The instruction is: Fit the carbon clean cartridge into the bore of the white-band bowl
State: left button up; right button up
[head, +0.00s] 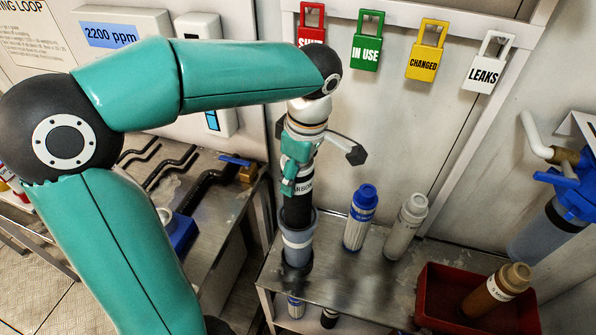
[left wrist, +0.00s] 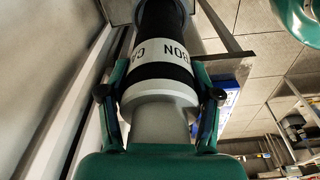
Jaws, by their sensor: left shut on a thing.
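The carbon cartridge (head: 302,188) is dark with a white lettered band and a pale upper end. It stands roughly upright in my left gripper (head: 298,165), which is shut around its upper part. In the left wrist view the cartridge (left wrist: 160,52) lies between the two fingers. The white-band bowl (head: 297,241) is a grey cylinder on the metal bench, directly below the cartridge. The cartridge's lower end appears at or just inside the bowl's mouth; how deep is hidden by the rim. My right gripper is not in view.
A blue-capped cartridge (head: 360,218) and a pale-capped cartridge (head: 406,227) stand on the bench to the right of the bowl. A red tray (head: 432,308) holds a brown cartridge (head: 496,290). Lock tags, including a green one (head: 366,42), hang on the wall behind.

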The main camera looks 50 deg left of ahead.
aim_at(298, 209)
pick_arm(q)
jog(key=shift+f+b, duration=4.9)
jog(key=shift+f, duration=0.95)
jog(key=shift+r, duration=0.1)
